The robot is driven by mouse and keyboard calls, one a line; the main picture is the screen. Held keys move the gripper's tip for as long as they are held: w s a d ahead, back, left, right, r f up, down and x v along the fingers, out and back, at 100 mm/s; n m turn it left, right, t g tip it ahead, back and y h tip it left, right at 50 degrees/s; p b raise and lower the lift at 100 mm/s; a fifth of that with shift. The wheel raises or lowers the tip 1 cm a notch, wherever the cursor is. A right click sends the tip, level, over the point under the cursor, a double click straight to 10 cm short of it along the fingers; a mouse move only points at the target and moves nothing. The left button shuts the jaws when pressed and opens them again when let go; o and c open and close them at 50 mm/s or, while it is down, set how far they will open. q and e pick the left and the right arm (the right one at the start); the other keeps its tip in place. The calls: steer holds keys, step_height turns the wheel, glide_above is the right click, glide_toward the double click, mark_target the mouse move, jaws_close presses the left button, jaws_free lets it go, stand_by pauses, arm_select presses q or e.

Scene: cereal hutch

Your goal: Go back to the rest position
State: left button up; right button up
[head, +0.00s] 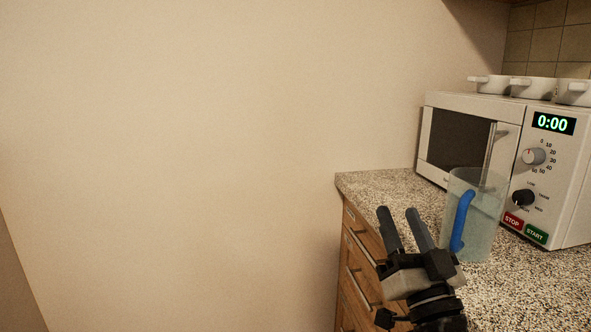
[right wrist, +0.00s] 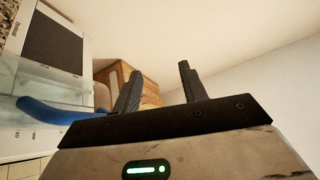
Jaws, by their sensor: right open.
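My right gripper (head: 405,228) is in front of the counter's left end, with its two dark fingers pointing up. It is open and empty. In the right wrist view its fingers (right wrist: 160,88) stand apart with nothing between them. A clear pitcher (head: 485,222) with a blue handle stands upright on the counter just right of the gripper, apart from the fingers as far as I can tell. The pitcher also shows at the left of the right wrist view (right wrist: 60,80). My left gripper is in neither view.
A white microwave (head: 562,180) stands on the speckled counter (head: 375,186), its display reading 0:00. Several white cups (head: 533,87) sit on top of it. Wooden drawers (head: 362,262) with handles are below the counter. The left side is bare wall with free room.

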steer(key=s+a+f+n+g+y+p, duration=0.15)
steer(key=s+f+g, duration=0.25)
steer(key=f, duration=0.5)
steer(key=s+a+f+n+g+p, duration=0.2)
steer(key=s+a+f+g, duration=0.15)
steer(key=f, duration=0.55)
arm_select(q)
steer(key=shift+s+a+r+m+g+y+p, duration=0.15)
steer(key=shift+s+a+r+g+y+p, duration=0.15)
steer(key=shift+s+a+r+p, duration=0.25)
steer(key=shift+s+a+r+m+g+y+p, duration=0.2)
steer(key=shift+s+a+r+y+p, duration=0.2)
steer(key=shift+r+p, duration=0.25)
arm_select(e)
steer(key=s+a+f+g, duration=0.1)
steer(key=s+f+g, duration=0.5)
steer(key=s+f, duration=0.3)
steer(key=s, duration=0.3)
steer(key=shift+a+f+n, duration=0.3)
steer(key=shift+f+n, duration=0.05)
steer(key=shift+f, duration=0.05)
